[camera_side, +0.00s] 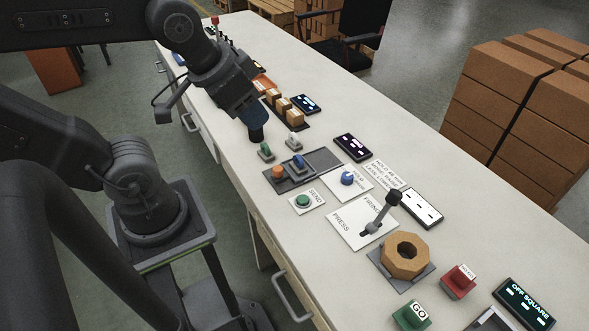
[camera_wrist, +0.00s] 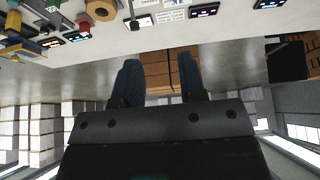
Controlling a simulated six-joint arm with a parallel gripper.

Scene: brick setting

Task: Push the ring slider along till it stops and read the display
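A wooden octagonal ring (camera_side: 405,256) with a round hole lies on a dark grey plate on the bench in the side view. It also shows at the top of the wrist view (camera_wrist: 101,9). A white display (camera_side: 422,207) with small black marks lies behind it; a dark display (camera_side: 525,304) reading "OFF SQUARE" lies to its right. I cannot tell which display belongs to it. My gripper (camera_side: 255,132) is well to the left of the ring, above the bench's near edge. In the wrist view its two fingers (camera_wrist: 159,82) are apart with nothing between them.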

